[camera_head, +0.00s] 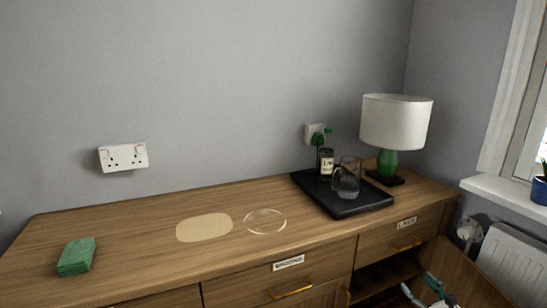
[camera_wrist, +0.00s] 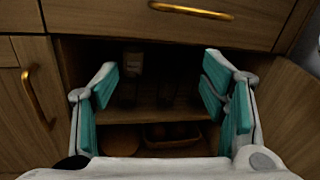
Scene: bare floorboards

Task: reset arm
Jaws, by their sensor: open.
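My gripper (camera_wrist: 165,95) is open and empty in the wrist view, its teal-padded fingers spread wide in front of an open cupboard (camera_wrist: 185,55). It also shows at the lower right of the head view (camera_head: 425,292), low beside the open cupboard. Inside the cupboard, a bottle (camera_wrist: 132,65) stands on the shelf between the fingers, in deep shadow. Dark glass-like shapes stand to its right and are hard to make out. Below the shelf are a round brown thing (camera_wrist: 120,137) and a basket (camera_wrist: 170,135) with dark round contents. Nothing is between the finger pads.
An open door (camera_head: 462,275) stands at the right of the cupboard. On the sideboard top (camera_head: 130,235) are a green block (camera_head: 76,256), a beige oval mat (camera_head: 204,227), a clear round dish (camera_head: 265,221), a black tray (camera_head: 360,207) with a jug and bottle, and a lamp (camera_head: 395,122).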

